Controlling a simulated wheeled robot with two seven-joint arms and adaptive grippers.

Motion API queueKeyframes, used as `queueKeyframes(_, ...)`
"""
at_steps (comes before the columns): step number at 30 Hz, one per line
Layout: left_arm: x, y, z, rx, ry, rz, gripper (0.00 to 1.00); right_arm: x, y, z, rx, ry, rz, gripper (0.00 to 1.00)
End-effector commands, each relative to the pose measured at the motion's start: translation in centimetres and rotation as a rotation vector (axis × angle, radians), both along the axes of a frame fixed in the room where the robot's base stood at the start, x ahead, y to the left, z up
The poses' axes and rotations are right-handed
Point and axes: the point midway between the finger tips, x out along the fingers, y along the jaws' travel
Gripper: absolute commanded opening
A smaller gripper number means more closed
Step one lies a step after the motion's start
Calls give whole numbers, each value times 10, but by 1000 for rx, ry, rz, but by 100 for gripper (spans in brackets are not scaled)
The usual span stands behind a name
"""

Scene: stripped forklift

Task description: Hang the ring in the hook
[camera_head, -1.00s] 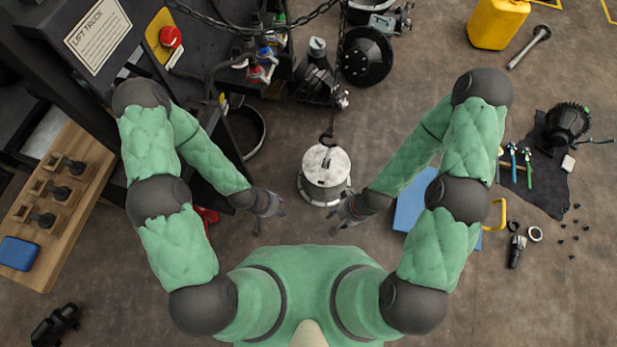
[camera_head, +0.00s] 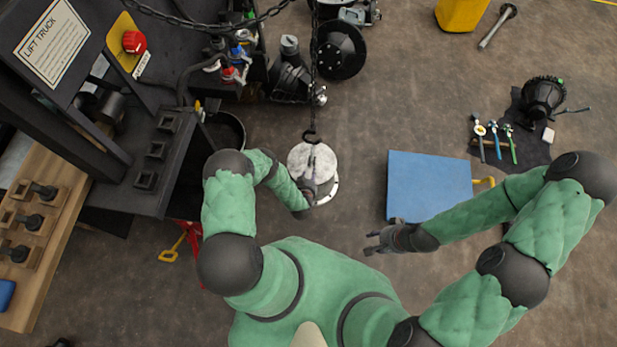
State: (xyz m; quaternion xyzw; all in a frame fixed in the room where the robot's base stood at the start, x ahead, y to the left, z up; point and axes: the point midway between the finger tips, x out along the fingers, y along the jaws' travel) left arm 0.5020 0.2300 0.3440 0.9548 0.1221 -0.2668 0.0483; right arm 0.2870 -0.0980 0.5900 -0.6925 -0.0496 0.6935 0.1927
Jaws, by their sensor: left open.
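A dark hook (camera_head: 311,137) hangs on a chain (camera_head: 314,75) just above the far edge of a round, pale metal weight (camera_head: 298,160) in the camera_head view. I cannot make out a separate ring; my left gripper covers part of the weight's top. My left gripper (camera_head: 312,168) is open over the right part of the weight, with its fingers pointing toward the hook. I cannot tell whether it touches anything. My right gripper (camera_head: 371,243) is empty, with its fingers apart, right of and nearer than the weight.
A blue platform (camera_head: 428,185) with a yellow handle lies to the right. The black forklift frame (camera_head: 90,130) and a wooden rack (camera_head: 50,205) stand at left. A dark wheel hub (camera_head: 342,48) lies behind. The floor between the weight and the platform is clear.

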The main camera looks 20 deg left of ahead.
Motion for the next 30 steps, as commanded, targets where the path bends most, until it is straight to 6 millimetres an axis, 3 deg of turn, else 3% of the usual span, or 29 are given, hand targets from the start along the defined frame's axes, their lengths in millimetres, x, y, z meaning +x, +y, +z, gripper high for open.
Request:
queueKeyframes(14,1,8,-6,41,-41,19,43,0,0,-1,0,-1,0,40)
queueKeyframes(30,44,20,-33,40,-42,18,43,0,0,-34,0,0,-1,40)
